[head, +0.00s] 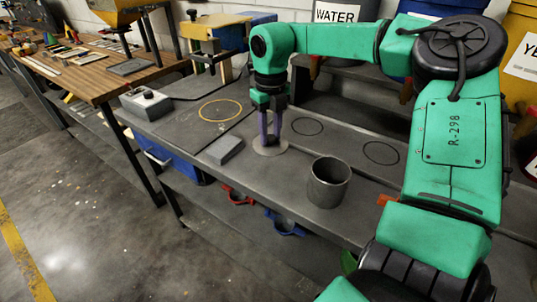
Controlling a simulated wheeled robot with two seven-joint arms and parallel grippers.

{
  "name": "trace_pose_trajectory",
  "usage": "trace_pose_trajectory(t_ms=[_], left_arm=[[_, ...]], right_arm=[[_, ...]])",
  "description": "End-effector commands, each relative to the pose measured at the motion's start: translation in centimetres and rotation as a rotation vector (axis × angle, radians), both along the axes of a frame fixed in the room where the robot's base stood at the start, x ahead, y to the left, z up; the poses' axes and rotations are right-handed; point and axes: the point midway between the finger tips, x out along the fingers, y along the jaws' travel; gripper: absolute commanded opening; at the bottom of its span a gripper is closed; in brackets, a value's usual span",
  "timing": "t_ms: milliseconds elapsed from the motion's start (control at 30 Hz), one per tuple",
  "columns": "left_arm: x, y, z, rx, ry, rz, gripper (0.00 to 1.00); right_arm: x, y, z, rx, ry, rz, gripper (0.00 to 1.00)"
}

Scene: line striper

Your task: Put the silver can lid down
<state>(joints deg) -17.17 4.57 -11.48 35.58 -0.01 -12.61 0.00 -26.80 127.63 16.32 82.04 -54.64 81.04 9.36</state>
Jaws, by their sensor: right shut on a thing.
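The silver can lid (265,149) is a flat, pale grey disc at the middle of the grey workbench (255,182). My right gripper (270,142) points straight down over it, with its purple fingers shut on the lid's middle. The fingers hide the part they grip. The lid is at or very close to the bench top; I cannot tell whether it touches. A grey metal can (329,190) stands upright and open to the right of the lid, nearer the front edge. My left gripper is not in view.
A small grey block (225,150) lies just left of the lid. Outlined circles (220,110) mark the bench, one yellow and two dark (381,153). A switch box (146,103) sits at the left end. A clamp-like yellow fixture (208,33) stands behind.

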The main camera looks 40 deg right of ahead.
Motion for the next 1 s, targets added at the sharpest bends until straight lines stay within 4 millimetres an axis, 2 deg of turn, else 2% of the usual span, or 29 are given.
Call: trace_pose_trajectory(t_ms=[100, 400, 767, 800, 833, 867, 1000], left_arm=[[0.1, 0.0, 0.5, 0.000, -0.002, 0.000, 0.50], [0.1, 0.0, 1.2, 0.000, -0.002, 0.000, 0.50], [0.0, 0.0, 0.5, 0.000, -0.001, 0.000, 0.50], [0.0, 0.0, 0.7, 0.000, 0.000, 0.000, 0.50], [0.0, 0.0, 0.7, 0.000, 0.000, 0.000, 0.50], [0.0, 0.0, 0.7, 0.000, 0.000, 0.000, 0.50], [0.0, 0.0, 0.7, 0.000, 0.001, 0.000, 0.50]], right_arm=[[0.0, 0.0, -2.3, 0.001, 0.002, 0.002, 0.00], [0.0, 0.0, -7.2, 0.000, 0.000, 0.002, 0.00], [0.0, 0.0, -7.8, 0.000, -0.002, 0.002, 0.00], [0.0, 0.0, -7.6, 0.000, -0.002, 0.002, 0.51], [0.0, 0.0, -7.6, 0.000, -0.002, 0.002, 0.62], [0.0, 0.0, -7.6, 0.000, -0.002, 0.002, 0.65], [0.0, 0.0, -7.6, 0.000, -0.001, 0.002, 0.65]])
